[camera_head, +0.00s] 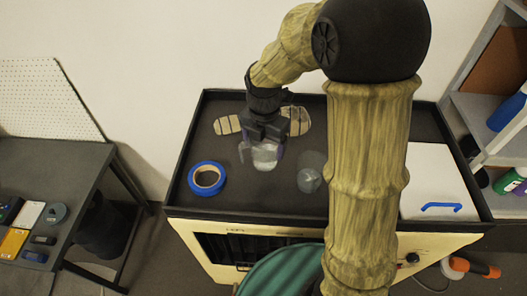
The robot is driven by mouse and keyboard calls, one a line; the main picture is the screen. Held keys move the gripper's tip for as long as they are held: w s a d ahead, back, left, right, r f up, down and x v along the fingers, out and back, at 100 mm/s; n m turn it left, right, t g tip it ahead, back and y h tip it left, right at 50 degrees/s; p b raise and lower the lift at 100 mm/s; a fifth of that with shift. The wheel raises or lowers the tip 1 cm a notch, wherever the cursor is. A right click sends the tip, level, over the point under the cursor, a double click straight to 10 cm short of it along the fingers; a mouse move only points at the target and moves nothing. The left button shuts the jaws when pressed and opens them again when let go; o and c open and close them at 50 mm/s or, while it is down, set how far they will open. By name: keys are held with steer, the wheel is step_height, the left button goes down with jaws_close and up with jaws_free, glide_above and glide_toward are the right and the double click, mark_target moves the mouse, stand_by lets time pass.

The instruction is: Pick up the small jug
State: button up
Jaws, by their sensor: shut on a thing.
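My gripper (262,148) reaches down over the dark tray top of the cabinet in the middle of the head view. It is shut on a small, clear, whitish jug (265,159), whose lower part shows between and below the fingers. The jug's upper part is hidden by the gripper. I cannot tell whether the jug touches the surface. A second clear, glassy object (310,176) stands on the top just to the right of the gripper.
A blue tape roll (207,178) lies left of the gripper. A striped flat item (228,125) lies behind it. The dark cabinet top (270,203) has a raised rim. A white box with a blue handle (437,185) is at right. A side table (75,165) stands left.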

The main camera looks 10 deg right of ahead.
step_height(320, 180, up, 21)
steer(key=b, duration=0.2)
steer(key=shift+r, duration=0.2)
stand_by(0.9)
stand_by(0.8)
